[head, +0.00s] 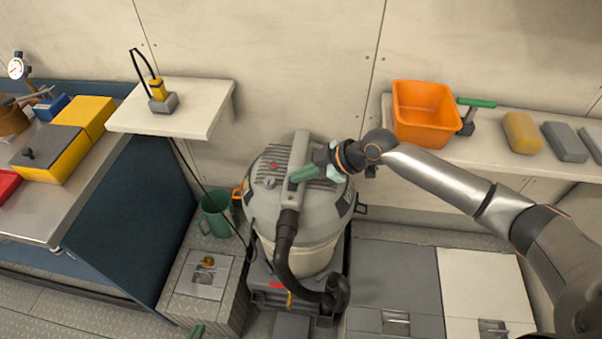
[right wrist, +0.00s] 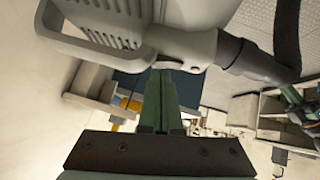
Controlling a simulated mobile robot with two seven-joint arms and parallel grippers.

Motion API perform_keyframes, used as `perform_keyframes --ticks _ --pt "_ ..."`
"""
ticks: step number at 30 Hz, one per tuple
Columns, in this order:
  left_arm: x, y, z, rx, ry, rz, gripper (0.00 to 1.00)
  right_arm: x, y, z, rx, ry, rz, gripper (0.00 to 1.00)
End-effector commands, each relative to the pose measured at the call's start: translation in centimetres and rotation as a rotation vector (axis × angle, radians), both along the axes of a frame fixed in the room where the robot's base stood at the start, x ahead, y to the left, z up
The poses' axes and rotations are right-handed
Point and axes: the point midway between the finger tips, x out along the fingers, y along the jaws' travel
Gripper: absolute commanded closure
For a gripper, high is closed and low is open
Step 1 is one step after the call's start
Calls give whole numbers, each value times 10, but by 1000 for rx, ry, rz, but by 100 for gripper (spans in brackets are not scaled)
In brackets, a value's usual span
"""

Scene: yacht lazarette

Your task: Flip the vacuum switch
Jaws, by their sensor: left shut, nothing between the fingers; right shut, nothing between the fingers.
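The grey vacuum (head: 299,234) stands upright on the floor in the middle of the head view. Its ribbed top has a handle, a black hose and a small red spot (head: 273,165), which may be the switch; I cannot be sure. My right gripper (head: 297,175) is shut and empty, its green fingertips at the vacuum's top beside the handle; touching or apart, I cannot tell. In the right wrist view the shut fingers (right wrist: 165,80) point at the vacuum's top (right wrist: 110,25). Of my left gripper (head: 197,331), only a green tip shows at the bottom edge.
A small shelf (head: 208,113) holds a yellow-and-grey device (head: 159,95). An orange bin (head: 424,112) sits on the right shelf (head: 483,158). Floor lockers (head: 392,270) lie right of the vacuum.

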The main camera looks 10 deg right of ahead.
Motion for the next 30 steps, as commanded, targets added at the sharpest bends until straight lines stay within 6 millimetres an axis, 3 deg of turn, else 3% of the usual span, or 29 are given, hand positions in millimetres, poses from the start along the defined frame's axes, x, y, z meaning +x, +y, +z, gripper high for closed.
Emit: perform_keyframes --ticks 11,16,30 --pt "0 0 -2 0 0 0 100 1 0 -2 2 5 0 100" --pt "0 0 -19 0 0 0 100 7 -2 -14 42 98 -5 100" --pt "0 0 -3 0 1 0 100 -5 0 -9 30 99 1 100"
